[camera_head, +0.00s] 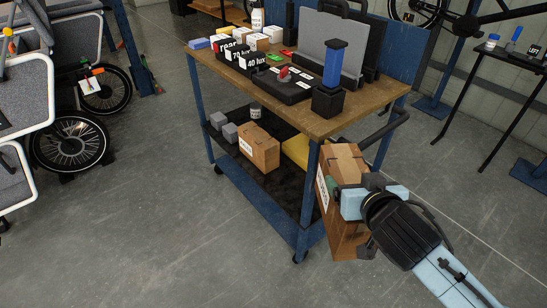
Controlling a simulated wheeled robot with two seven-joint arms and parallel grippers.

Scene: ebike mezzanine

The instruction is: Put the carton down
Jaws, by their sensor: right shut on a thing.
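My right gripper (343,202) comes in from the lower right and is shut on a tall brown cardboard carton (346,240). The carton looks upright, with a white label on its left face, and stands out beside the right end of the blue cart. My gripper and wrist hide part of its front. I cannot tell whether its bottom touches anything. A second, smaller brown carton (259,150) with a white label sits on the cart's dark lower shelf (263,180). My left gripper is out of view.
The cart's wooden top (375,99) holds labelled boxes, an open grey case (328,48) and a blue cylinder (334,63) on a black base. The lower shelf also holds a yellow thing (296,150) and grey blocks. The grey floor (150,215) in front is clear.

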